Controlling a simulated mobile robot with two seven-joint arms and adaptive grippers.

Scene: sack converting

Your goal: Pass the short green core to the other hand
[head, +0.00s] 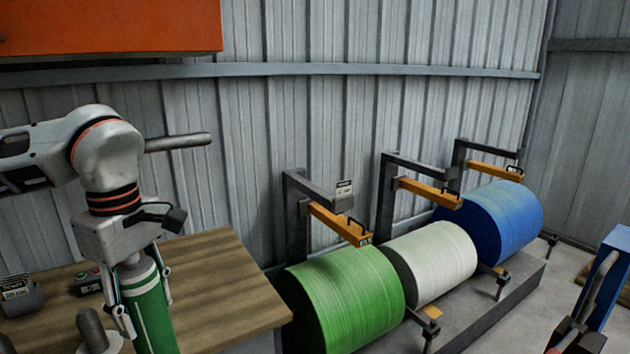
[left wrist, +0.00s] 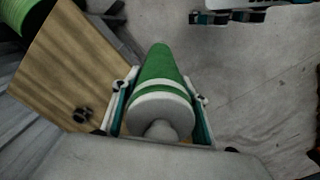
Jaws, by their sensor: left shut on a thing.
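The short green core (head: 150,312) is a green cylinder with white bands. It stands roughly upright in my left gripper (head: 145,310), at the front edge of the wooden table in the head view. The gripper's fingers lie on both sides of it and are shut on it. In the left wrist view the green core (left wrist: 158,68) runs away from the camera between the fingers, its white-banded end and pale end piece nearest. Its lower end is cut off in the head view. My right gripper cannot be made out in either view.
A wooden table (head: 225,275) lies under the left arm, with a button box (head: 88,283) and a labelled holder (head: 20,297). A grey peg (head: 91,328) stands nearby. Green (head: 345,300), white (head: 432,262) and blue (head: 502,222) rolls sit to the right. A blue frame (head: 610,265) stands far right.

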